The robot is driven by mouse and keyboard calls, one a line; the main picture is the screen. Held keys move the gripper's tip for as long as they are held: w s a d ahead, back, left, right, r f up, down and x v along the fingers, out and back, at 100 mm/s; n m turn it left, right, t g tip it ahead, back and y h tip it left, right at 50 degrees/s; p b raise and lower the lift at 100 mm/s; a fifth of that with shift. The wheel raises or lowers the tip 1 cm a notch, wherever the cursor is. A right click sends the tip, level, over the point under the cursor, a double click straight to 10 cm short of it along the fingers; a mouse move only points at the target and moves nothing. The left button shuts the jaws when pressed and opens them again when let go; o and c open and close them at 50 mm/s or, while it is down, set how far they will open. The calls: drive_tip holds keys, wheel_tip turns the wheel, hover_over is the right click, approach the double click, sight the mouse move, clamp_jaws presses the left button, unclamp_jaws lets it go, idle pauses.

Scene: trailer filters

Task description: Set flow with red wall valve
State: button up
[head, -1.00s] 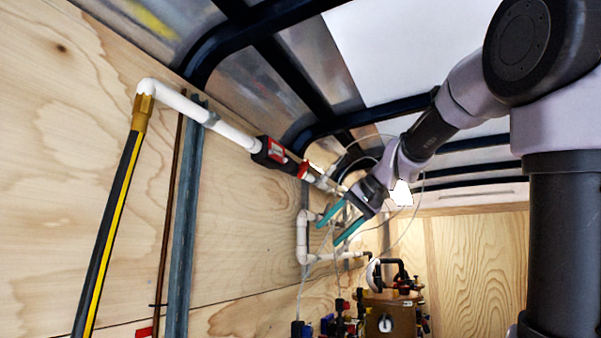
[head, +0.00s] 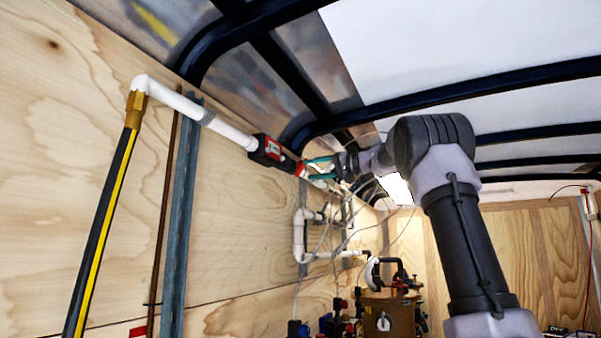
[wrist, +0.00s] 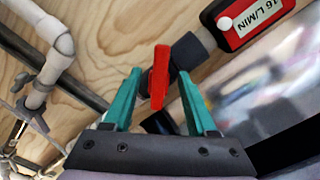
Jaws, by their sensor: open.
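The red wall valve handle (wrist: 159,77) shows in the wrist view as an upright red lever on the pipe. It lies between the two teal fingers of my gripper (wrist: 160,102), with gaps on both sides. My gripper is open. In the head view my gripper (head: 317,169) is at the pipe on the left wall, beside the red valve (head: 302,168), which the fingers partly hide. A black and red flow meter (wrist: 250,22) sits on the same pipe and reads "16 L/MIN" in part; its first character may be cut off. It also shows in the head view (head: 268,150).
White pipe (head: 230,132) runs along the plywood wall (head: 240,220) close under the ceiling ribs. More white piping (head: 299,235) and thin tubes hang below my gripper. Open space lies right of my arm.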

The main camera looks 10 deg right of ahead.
sight(301, 171)
drive_tip(key=shift+x, duration=2.5)
clamp_jaws()
